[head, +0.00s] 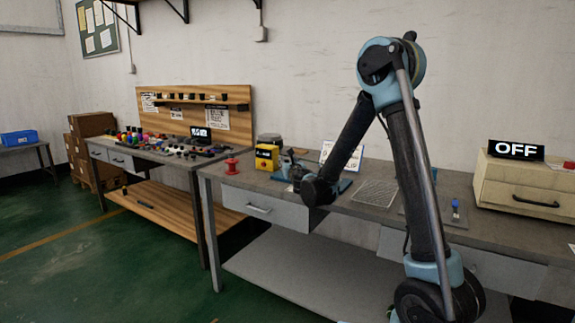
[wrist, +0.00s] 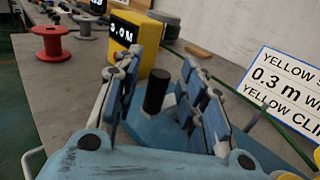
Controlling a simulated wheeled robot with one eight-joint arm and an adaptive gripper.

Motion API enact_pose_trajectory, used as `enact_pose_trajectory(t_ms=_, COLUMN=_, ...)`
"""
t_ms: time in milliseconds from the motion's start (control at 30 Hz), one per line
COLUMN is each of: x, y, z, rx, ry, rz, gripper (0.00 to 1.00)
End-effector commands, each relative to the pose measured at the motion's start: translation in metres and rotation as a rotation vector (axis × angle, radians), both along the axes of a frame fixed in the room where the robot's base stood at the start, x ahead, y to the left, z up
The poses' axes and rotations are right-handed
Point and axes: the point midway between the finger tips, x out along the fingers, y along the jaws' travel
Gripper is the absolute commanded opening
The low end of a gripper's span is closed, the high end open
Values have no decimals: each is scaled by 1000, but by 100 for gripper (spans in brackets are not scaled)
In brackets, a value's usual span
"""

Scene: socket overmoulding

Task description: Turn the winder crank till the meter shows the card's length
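My gripper (wrist: 168,88) is open in the wrist view, with a finger on each side of an upright black knob (wrist: 157,91), which looks like the crank handle. The white card (wrist: 290,85) reads "0.3 m" between partly cut-off yellow lines. In the head view my arm hides most of the winder.
A red spool (wrist: 51,43) stands left of the meter. A green strand (wrist: 255,117) runs near the right finger. Another bench (head: 180,158) stands left.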

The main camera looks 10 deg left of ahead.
Motion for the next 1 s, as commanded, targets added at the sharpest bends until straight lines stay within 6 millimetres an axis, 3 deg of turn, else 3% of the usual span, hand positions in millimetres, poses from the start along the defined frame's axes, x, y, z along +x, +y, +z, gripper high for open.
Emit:
enact_pose_trajectory(t_ms=433, x=10, y=5, z=0, rx=0, ry=0, rz=0, gripper=38)
enact_pose_trajectory(t_ms=467, x=10, y=5, z=0, rx=0, ry=0, rz=0, gripper=35)
enact_pose_trajectory(t_ms=600, x=10, y=5, z=0, rx=0, ry=0, rz=0, gripper=4)
enact_pose_trajectory(t_ms=633, x=10, y=5, z=0, rx=0, ry=0, rz=0, gripper=0)
enact_pose_trajectory(t_ms=1000, x=11, y=3, z=0, rx=0, ry=0, rz=-9, gripper=0)
